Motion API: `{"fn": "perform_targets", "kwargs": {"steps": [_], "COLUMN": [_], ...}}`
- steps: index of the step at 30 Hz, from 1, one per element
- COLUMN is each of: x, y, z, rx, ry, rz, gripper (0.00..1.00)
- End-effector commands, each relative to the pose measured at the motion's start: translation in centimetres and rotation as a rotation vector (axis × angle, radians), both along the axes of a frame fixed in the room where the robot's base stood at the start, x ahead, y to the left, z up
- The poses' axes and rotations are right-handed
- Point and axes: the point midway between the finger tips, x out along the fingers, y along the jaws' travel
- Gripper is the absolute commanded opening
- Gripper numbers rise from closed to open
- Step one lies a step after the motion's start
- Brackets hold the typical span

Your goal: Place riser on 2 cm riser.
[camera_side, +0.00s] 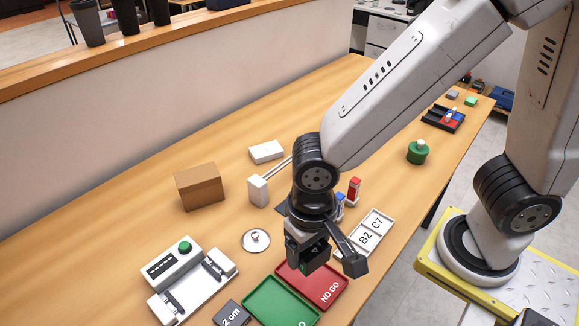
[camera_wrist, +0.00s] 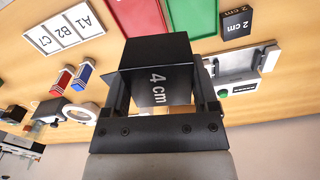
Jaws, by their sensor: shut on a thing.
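My gripper (camera_side: 308,258) is shut on a black block, the riser marked "4 cm" (camera_wrist: 158,82), which fills the space between its fingers in the wrist view. In the side view the block is mostly hidden by the gripper, which hangs above the red and green trays. The 2 cm riser (camera_side: 231,313) is a flat dark block on the table, left of the green tray and apart from my gripper. It also shows at the top right of the wrist view (camera_wrist: 236,22), its top bare.
A green tray (camera_side: 280,303) and a red "NO GO" tray (camera_side: 318,286) lie side by side. A white device with a green button (camera_side: 188,275) stands left of them. A labelled white tray (camera_side: 367,237), small red and blue items (camera_side: 354,189) and a brown box (camera_side: 199,186) stand farther back.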

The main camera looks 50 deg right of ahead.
Motion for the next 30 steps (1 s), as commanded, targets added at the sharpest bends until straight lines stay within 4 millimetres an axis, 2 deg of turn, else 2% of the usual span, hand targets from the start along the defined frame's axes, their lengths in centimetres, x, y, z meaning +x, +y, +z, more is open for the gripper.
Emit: {"fn": "perform_targets", "kwargs": {"steps": [1, 6, 13, 23, 30], "x": [-0.6, -2.3, -3.5, -3.5, -2.1], "y": [0.9, 2.8, 4.0, 4.2, 5.3], "z": [0.1, 0.2, 0.3, 0.2, -0.6], "rx": [0.001, 0.001, 0.001, 0.001, -0.001], "ry": [-0.001, -0.001, 0.0, 0.0, 0.001], "rz": [0.036, 0.118, 0.173, 0.179, 0.177], "gripper": [0.0, 0.0, 0.0, 0.0, 0.0]}}
